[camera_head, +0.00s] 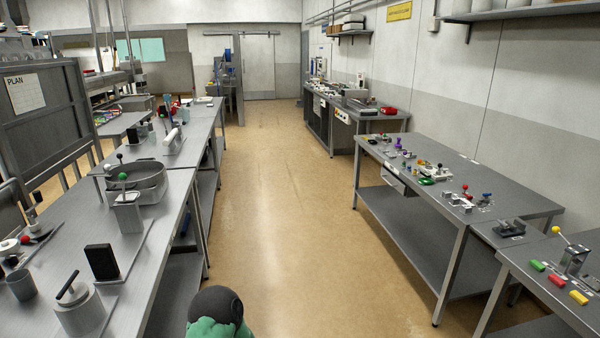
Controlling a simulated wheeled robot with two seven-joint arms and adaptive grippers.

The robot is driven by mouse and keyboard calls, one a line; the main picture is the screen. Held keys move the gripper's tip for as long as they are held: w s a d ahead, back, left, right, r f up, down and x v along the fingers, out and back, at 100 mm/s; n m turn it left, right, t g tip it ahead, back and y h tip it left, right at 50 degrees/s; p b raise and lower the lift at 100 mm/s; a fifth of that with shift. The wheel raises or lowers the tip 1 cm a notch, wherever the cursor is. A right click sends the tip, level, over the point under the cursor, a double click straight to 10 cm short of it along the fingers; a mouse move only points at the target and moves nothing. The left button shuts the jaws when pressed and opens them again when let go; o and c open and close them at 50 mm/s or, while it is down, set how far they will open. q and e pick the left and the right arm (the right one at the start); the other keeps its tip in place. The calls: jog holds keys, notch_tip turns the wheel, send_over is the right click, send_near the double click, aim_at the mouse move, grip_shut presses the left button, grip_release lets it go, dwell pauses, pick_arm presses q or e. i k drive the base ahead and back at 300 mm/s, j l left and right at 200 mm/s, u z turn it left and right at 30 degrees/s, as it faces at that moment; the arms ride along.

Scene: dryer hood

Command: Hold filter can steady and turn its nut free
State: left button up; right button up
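I cannot tell for sure which thing is the filter can. A grey metal can (80,310) with a dark bar across its top stands upright at the near end of the left bench, in the lower left of the head view. A smaller grey cup-like cylinder (21,284) stands to its left. No nut can be made out on either. Neither of my grippers is in view, and nothing in view is seen being held.
A long steel bench (160,240) on the left holds a round pan (135,181) and several fixtures. Steel benches (465,160) with small coloured parts line the right. The tan floor aisle (290,220) between is clear, except for a green and dark object (215,318), unidentified, at the bottom edge.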

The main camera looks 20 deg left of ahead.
aim_at(70, 294)
jog(key=i+u, duration=0.1)
jog(key=u, duration=0.35)
jog(key=i+l+u, duration=0.1)
jog(key=u, duration=0.35)
jog(key=i+l+u, duration=0.1)
jog(key=u, duration=0.35)
jog(key=i+l+u, duration=0.1)
jog(key=u, duration=0.35)
jog(key=l+u, duration=0.2)
jog(key=u, duration=0.25)
jog(key=i, duration=0.05)
